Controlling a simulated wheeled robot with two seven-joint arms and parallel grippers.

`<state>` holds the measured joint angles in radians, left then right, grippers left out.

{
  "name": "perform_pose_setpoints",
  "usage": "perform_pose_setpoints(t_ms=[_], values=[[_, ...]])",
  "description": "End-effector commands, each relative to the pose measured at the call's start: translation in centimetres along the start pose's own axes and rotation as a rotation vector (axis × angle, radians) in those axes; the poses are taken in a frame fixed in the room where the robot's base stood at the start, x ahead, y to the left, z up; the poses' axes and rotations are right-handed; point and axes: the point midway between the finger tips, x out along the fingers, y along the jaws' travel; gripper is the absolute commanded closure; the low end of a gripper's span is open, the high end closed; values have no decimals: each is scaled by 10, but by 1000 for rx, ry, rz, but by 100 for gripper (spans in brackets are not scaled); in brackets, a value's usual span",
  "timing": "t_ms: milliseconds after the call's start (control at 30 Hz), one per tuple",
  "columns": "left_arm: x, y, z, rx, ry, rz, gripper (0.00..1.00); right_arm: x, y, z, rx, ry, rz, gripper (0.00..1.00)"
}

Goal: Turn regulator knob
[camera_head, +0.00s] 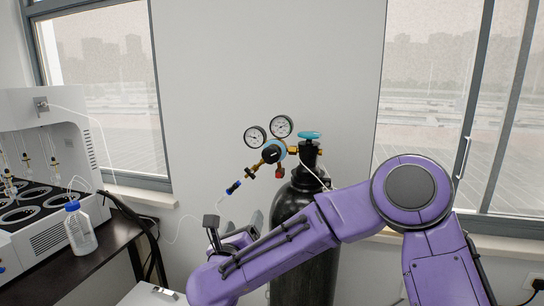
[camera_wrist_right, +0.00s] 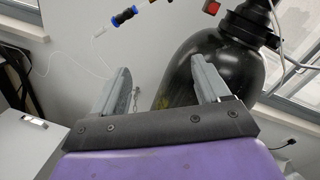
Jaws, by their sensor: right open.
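The regulator (camera_head: 275,150) is mounted on a black gas cylinder (camera_head: 290,200), with a round black knob (camera_head: 269,155) at its front and two white gauges above. A blue handwheel (camera_head: 309,135) tops the cylinder valve. My right gripper (camera_head: 232,226) is below and left of the knob, apart from it. In the right wrist view its jaws (camera_wrist_right: 160,72) are spread and empty, with the cylinder (camera_wrist_right: 240,70) behind them. That view shows a red regulator part (camera_wrist_right: 211,7) at the top edge, but I cannot make out the knob there. My left gripper is not in view.
A dark bench (camera_head: 105,250) at left carries a white distiller (camera_head: 45,150) and a clear bottle with a blue cap (camera_head: 79,230). A thin tube runs from a blue-and-black fitting (camera_head: 233,187). Wall and windows stand behind. Space left of the regulator is mostly clear.

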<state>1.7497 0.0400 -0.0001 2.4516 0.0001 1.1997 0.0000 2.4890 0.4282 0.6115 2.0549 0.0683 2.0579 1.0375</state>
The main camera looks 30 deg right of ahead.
Motion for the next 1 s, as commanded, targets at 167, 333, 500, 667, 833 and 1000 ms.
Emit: perform_pose_setpoints(t_ms=[167, 333, 500, 667, 833, 1000], values=[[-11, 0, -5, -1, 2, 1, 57, -2, -84, 97, 611, 15, -171, 25], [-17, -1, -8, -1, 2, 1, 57, 1, -109, 116, 780, 22, -212, 25], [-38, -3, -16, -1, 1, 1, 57, 34, -117, 116, 776, 24, -214, 25], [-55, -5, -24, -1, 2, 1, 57, 69, -122, 111, 772, 23, -212, 25], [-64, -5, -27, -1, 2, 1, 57, 92, -125, 107, 770, 20, -210, 25], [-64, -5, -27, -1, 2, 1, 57, 97, -124, 104, 769, 18, -208, 25]])
